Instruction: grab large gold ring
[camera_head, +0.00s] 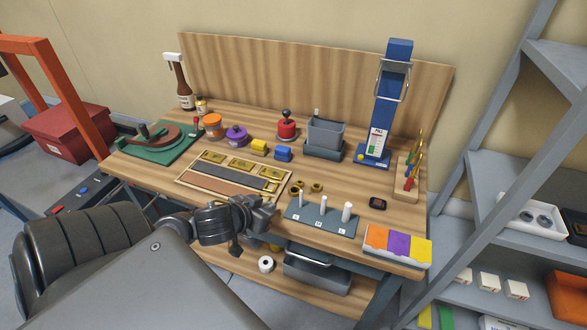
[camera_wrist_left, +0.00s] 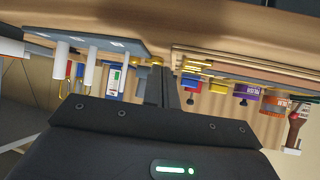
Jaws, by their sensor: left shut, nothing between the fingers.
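A few small gold rings (camera_head: 316,187) lie on the table between the wooden tray and the grey peg board. They are too small for me to tell surely which is the large one. My left gripper (camera_head: 268,212) is shut and empty at the table's front edge, left of the peg board and nearer the front than the rings. In the left wrist view, which is upside down, the gripper's fingers (camera_wrist_left: 168,85) point toward the table, with gold pieces (camera_wrist_left: 155,61) showing just beyond them. My right gripper is not in view.
The peg board (camera_head: 340,226) has white pegs of differing thickness. The wooden tray (camera_head: 220,196) holds gold-coloured pieces. An orange, purple and yellow box (camera_head: 396,245) stands at the front right corner. A blue dispenser (camera_head: 389,110) and a grey bin (camera_head: 325,138) stand behind.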

